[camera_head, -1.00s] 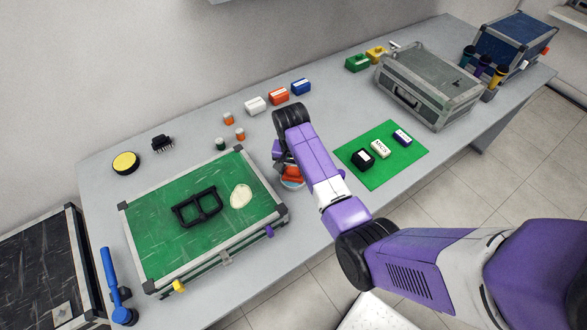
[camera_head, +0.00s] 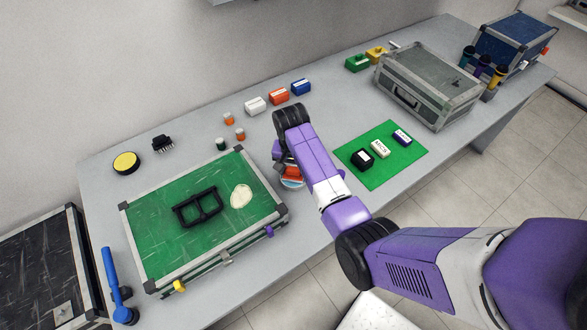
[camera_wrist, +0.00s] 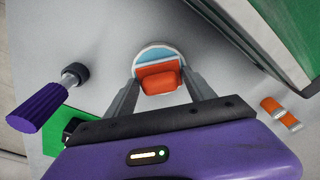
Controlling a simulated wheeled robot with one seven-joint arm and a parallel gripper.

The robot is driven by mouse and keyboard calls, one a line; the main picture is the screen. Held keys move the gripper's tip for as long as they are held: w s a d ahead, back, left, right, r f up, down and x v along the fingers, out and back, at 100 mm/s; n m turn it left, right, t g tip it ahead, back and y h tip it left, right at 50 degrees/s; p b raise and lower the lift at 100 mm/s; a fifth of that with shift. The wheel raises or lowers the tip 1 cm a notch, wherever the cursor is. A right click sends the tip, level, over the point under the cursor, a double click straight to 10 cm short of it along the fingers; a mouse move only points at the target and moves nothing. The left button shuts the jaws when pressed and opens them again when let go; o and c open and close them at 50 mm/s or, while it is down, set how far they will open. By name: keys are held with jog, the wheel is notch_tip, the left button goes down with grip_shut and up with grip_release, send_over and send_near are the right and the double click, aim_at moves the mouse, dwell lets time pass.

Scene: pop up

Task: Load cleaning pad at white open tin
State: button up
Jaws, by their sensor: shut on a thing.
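The cleaning pad appears as an orange block (camera_wrist: 160,82) between my gripper's fingers in the wrist view. My gripper (camera_wrist: 161,88) is shut on it. The white open tin (camera_wrist: 158,52) is round with a light blue inside, and the pad overlaps its opening in the wrist view. In the head view the tin (camera_head: 291,184) shows below the orange pad (camera_head: 292,173), partly hidden by my arm. I cannot tell whether the pad touches the tin's bottom.
A green-topped case (camera_head: 165,245) lies left of the tin, with a black frame (camera_head: 198,207) on it. A green mat (camera_head: 380,178) with small boxes lies to the right. A purple-handled tool (camera_wrist: 40,108) lies near the tin. Small orange-and-white containers (camera_wrist: 272,105) stand on the other side.

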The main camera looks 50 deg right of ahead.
aim_at(294, 167)
dwell(0.6)
notch_tip(294, 167, up, 5)
jog(key=p, duration=0.5)
jog(key=shift+f, duration=0.1)
jog(key=shift+r, duration=1.05)
